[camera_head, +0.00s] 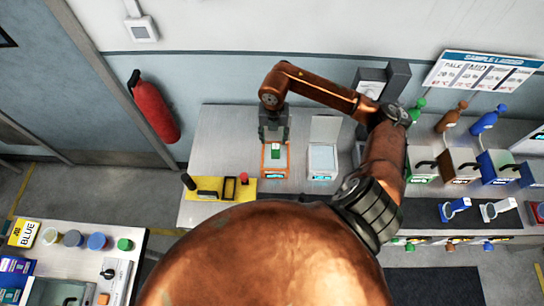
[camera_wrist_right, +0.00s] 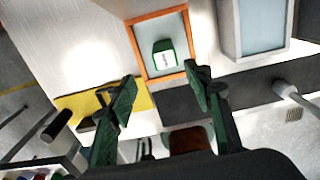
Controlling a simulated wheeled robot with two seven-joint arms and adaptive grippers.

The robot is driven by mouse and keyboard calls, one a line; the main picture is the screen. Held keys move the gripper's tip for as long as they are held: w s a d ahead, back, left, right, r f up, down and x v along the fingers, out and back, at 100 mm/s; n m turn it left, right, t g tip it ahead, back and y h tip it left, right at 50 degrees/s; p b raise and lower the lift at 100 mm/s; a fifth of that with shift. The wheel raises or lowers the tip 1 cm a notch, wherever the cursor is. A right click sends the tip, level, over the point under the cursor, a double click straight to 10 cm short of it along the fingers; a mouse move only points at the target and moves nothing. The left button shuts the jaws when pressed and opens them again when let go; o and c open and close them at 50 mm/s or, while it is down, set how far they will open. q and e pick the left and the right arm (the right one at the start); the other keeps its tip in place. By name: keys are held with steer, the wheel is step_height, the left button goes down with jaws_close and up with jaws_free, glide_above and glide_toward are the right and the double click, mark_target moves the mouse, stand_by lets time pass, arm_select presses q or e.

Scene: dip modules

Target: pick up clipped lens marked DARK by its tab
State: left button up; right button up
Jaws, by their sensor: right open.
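My right gripper (camera_head: 275,128) is open and points down over an orange-rimmed tray (camera_head: 265,172). In the right wrist view its two fingers (camera_wrist_right: 160,88) are spread wide with nothing between them. A green block with a white label (camera_head: 275,152) lies in the tray; in the wrist view the block (camera_wrist_right: 163,60) is just beyond the fingertips, apart from them. At the right of the head view, a blue clip-like piece (camera_head: 452,209) and a white one (camera_head: 495,210) lie on a dark mat. I cannot read DARK on anything. My left gripper is not in view.
A yellow mat (camera_head: 215,195) with small items lies left of the tray. An open pale-lidded box (camera_head: 322,160) stands to its right. Coloured bins (camera_head: 460,165) and bottles (camera_head: 488,120) line the right side. A second table with jars (camera_head: 97,241) stands lower left.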

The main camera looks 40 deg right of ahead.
mark_target(276, 146)
steer(key=shift+w+f, duration=0.15)
steer(key=shift+f, duration=0.35)
steer(key=shift+f+p, duration=0.3)
steer(key=shift+f, duration=0.05)
steer(key=f, duration=0.1)
steer(key=p, duration=0.1)
steer(key=s+d+f, duration=0.1)
steer(key=shift+f+p, duration=0.3)
steer(key=shift+f, duration=0.05)
steer(key=shift+w+f+p, duration=0.25)
steer(key=shift+f+p, duration=0.05)
steer(key=shift+f, duration=1.25)
steer(key=c, duration=1)
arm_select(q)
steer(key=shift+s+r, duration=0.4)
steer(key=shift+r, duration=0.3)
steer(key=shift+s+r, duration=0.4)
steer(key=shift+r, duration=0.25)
arm_select(e)
jaws_close()
